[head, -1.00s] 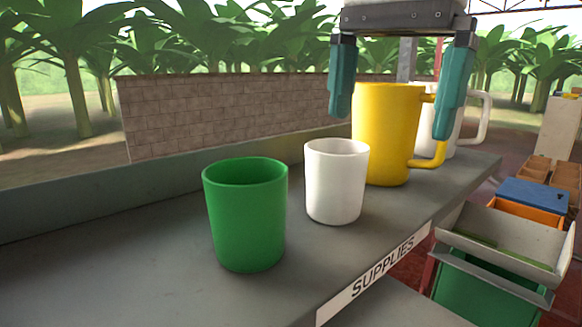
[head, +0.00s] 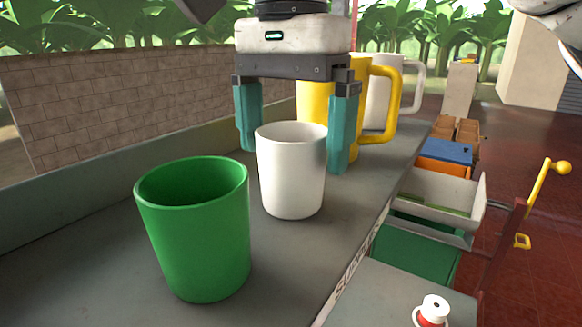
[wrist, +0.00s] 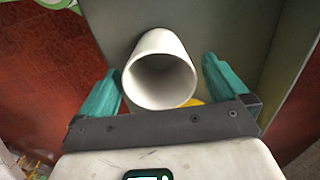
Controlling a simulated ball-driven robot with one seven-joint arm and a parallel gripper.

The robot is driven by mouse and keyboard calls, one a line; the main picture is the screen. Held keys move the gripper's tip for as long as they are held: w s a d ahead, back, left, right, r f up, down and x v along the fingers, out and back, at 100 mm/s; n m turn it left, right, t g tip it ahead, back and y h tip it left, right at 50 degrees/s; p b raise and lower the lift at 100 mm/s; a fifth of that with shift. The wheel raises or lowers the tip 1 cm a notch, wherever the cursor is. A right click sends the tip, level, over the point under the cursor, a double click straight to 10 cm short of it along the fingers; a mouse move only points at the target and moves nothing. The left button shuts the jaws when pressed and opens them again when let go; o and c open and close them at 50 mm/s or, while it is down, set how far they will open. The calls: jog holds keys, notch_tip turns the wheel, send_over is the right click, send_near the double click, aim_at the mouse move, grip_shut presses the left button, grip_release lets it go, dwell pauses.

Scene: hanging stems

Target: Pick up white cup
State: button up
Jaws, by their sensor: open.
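The white cup (head: 291,172) stands upright on the grey shelf, between the green cup and the yellow mug. In the wrist view the white cup (wrist: 160,72) has its open rim facing the camera, between the two teal fingers. My gripper (head: 291,160) is open, with one finger on each side of the white cup in the head view. The cup hides part of the space between the fingers. I cannot tell whether either finger touches it.
A green cup (head: 198,230) stands in front, to the left of the white cup. A yellow mug (head: 313,100) and a white mug (head: 380,90) with handles stand behind. The grey shelf (head: 90,235) is bare at left; its edge drops off at right.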

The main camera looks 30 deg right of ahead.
aim_at(293, 167)
jog(key=shift+d+f+p, duration=0.1)
jog(key=shift+f+p, duration=0.25)
jog(key=shift+f, duration=1.55)
jog(key=shift+c, duration=0.4)
jog(key=c, duration=0.9)
jog(key=shift+o, duration=0.2)
jog(key=shift+r, duration=0.15)
